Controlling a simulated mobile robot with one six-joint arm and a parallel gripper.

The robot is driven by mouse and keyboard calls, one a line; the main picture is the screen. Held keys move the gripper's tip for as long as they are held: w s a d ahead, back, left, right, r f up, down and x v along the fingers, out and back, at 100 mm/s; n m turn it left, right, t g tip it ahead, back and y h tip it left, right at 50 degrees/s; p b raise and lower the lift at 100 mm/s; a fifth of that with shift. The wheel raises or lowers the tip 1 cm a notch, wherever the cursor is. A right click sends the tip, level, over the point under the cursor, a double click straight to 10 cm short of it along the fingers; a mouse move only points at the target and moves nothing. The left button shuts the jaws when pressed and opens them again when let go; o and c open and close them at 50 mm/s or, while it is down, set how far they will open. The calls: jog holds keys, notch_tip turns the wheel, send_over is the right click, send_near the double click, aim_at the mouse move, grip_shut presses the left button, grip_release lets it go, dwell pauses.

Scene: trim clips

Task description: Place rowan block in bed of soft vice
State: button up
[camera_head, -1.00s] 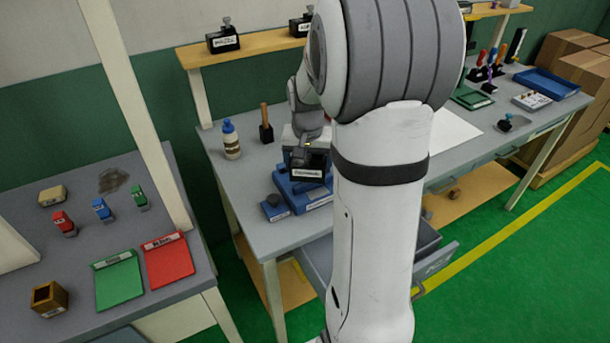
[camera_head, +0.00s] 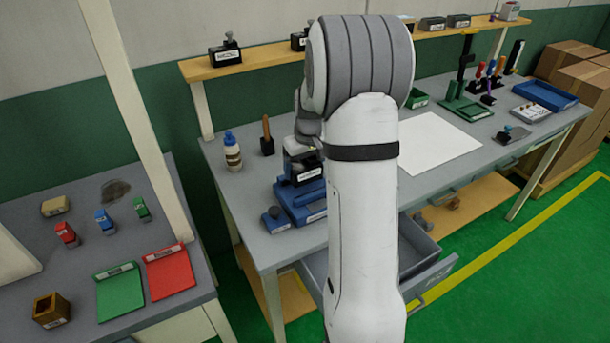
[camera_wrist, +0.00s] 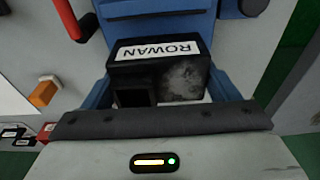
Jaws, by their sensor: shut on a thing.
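The rowan block is black with a white "ROWAN" label and a pale scuffed patch; it fills the middle of the wrist view (camera_wrist: 188,80). My gripper (camera_head: 302,158) is shut on it, though its fingertips are hard to make out. In the head view the block (camera_head: 306,177) sits low over the soft vice (camera_head: 303,207), a blue body on the bench's left part. Blue vice parts (camera_wrist: 160,24) show behind the block in the wrist view. I cannot tell whether the block touches the bed.
A banded bottle (camera_head: 232,152) and a wooden-handled tool in a black holder (camera_head: 267,138) stand left of the vice. A white sheet (camera_head: 428,143) lies to the right. A grey drawer (camera_head: 412,255) hangs open below the bench. My arm hides part of the bench.

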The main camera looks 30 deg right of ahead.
aim_at(304, 176)
jog(key=shift+f, duration=1.8)
jog(key=shift+f, duration=0.1)
jog(key=o, duration=1)
jog(key=r, duration=0.4)
jog(key=s+r, duration=0.1)
jog(key=r, duration=0.3)
jog(key=s+r, duration=0.1)
jog(key=r, duration=0.3)
jog(key=shift+b, duration=0.35)
jog(key=s+a+r, duration=0.1)
jog(key=s+a, duration=0.7)
jog(key=s, duration=0.4)
jog(key=s+a+r+t, duration=0.1)
jog(key=s+a, duration=0.7)
jog(key=s, duration=0.4)
jog(key=shift+s, duration=0.3)
jog(key=shift+r, duration=0.1)
